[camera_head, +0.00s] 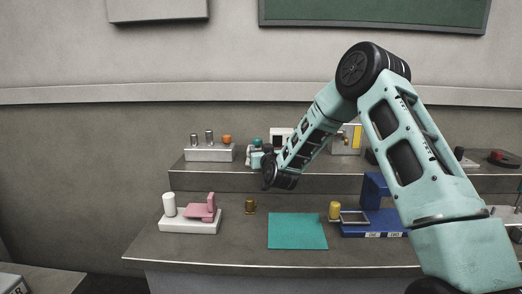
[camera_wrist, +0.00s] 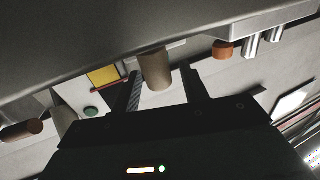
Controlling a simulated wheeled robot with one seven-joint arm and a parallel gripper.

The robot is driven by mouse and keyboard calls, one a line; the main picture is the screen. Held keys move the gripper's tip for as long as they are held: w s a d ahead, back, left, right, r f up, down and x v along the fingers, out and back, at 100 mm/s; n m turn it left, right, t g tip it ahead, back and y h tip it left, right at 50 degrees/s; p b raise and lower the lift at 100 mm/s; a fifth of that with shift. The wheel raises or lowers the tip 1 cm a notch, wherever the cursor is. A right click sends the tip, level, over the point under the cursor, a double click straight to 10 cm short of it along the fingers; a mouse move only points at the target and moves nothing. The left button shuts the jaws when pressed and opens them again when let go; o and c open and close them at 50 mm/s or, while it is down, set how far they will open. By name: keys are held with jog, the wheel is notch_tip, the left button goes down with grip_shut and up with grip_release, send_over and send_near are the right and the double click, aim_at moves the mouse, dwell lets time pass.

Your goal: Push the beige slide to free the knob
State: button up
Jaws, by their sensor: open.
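In the wrist view a beige rounded piece (camera_wrist: 155,68) shows beyond and between my two dark fingers. I cannot tell whether it is the slide itself or whether a finger touches it. My gripper (camera_wrist: 161,86) is open, its fingers set apart on either side of that piece in the picture. In the head view my gripper (camera_head: 266,163) is at the raised back shelf, beside a small pale fixture with a teal knob (camera_head: 257,142). My wrist hides part of that fixture, and no beige slide can be made out there.
To the left on the shelf stands a grey block (camera_head: 208,154) with two metal pins and an orange knob (camera_head: 227,139). A yellow-panelled box (camera_head: 356,136) is to the right. The lower bench holds a pink-and-white fixture (camera_head: 190,226), a teal mat (camera_head: 297,231) and a blue stand (camera_head: 384,221).

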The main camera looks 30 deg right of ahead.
grip_shut()
jog(key=w+a, duration=0.1)
jog(key=w+a+b, duration=0.1)
jog(key=shift+a, duration=0.4)
jog(key=shift+w+a, duration=0.1)
jog(key=shift+a, duration=0.1)
jog(key=shift+r, duration=0.1)
grip_release()
jog(key=shift+w, duration=0.1)
notch_tip(320, 180, up, 10)
